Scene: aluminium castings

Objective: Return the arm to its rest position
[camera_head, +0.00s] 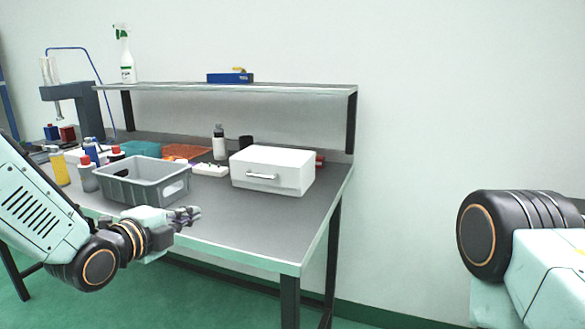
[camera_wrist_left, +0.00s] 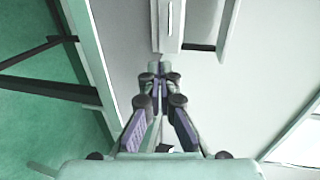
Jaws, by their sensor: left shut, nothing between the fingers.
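My left gripper (camera_head: 188,215) shows in the head view in front of the workbench's front edge, right of the grey crate (camera_head: 131,191). It is shut with nothing between its fingers. In the left wrist view its fingertips (camera_wrist_left: 158,70) meet at the middle, with the bench top behind them. My left arm comes in from the left, bent at a black joint. Part of my right arm shows at the right edge of the head view, but its gripper is out of view.
The workbench (camera_head: 250,221) carries a white box with a handle (camera_head: 272,170), several bottles, an orange mat (camera_head: 186,152) and a teal container (camera_head: 140,148). A shelf above holds a spray bottle (camera_head: 125,60) and a blue item (camera_head: 230,77). Floor and wall right of the bench are clear.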

